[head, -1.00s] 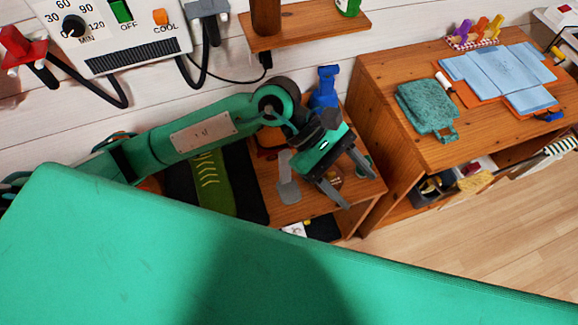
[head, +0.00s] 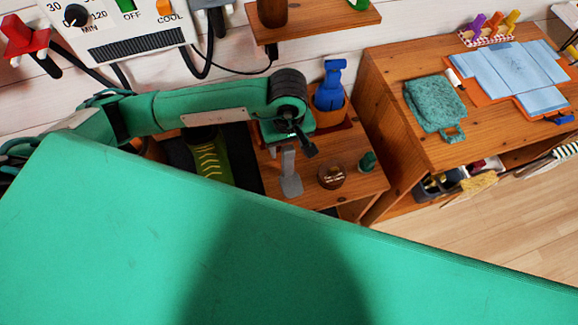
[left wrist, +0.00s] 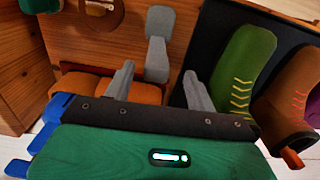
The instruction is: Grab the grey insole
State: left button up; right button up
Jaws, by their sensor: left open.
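The grey insole (head: 291,184) lies on a low wooden shelf top (head: 315,198), below my left gripper in the head view. In the left wrist view the insole (left wrist: 157,62) shows as a wide pad with a narrower waist, just beyond the fingertips and roughly centred between them. My left gripper (left wrist: 157,88) is open, its two grey fingers apart with nothing between them. In the head view the left gripper (head: 286,132) is seen from above, its fingers mostly hidden by the wrist. My right gripper is not in view.
A green shoe (head: 210,160) with yellow laces stands in a black tray left of the insole. A blue object (head: 330,85) stands in an orange holder behind. A round brown item (head: 332,176) and a small green item (head: 367,162) are to the right.

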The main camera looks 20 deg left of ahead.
aim_at(289, 151)
pick_arm(q)
jog(key=shift+f, duration=0.5)
notch_tip(289, 151, down, 4)
jog(key=shift+w+d+f+p, duration=0.1)
jog(key=shift+w+f+p, duration=0.05)
jog(key=shift+p, duration=0.85)
jog(key=shift+f, duration=0.35)
jog(key=c, duration=1.2)
grip_shut()
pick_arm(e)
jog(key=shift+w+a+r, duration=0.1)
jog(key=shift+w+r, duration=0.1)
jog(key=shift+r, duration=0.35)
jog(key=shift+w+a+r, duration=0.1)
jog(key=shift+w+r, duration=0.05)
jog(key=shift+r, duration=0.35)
pick_arm(q)
jog(key=shift+r, duration=0.15)
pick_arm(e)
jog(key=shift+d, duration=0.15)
